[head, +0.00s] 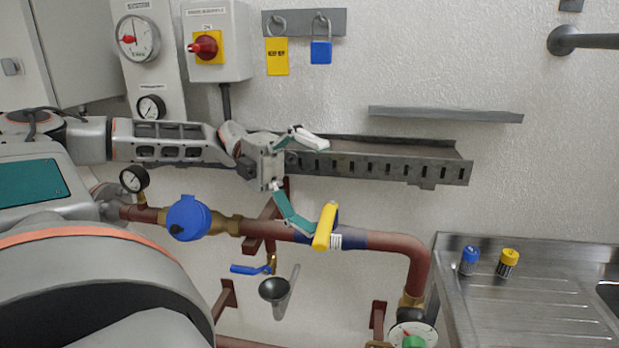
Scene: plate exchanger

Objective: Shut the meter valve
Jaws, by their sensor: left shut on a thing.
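A yellow lever handle (326,226) stands nearly upright and slightly tilted on the brown pipe (375,241), right of the blue round meter (188,218). My left gripper (315,180) comes in from the left above the pipe. Its fingers look spread: the upper one ends in a pale pad in front of the grey tray, and the lower one reaches down to the yellow handle. My right gripper is not in view.
A perforated grey cable tray (400,166) runs along the wall behind the gripper. Below the pipe are a small blue-handled valve (250,269) and a black funnel (275,289). A steel sink unit (540,300) holds a blue and a yellow cylinder on the right.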

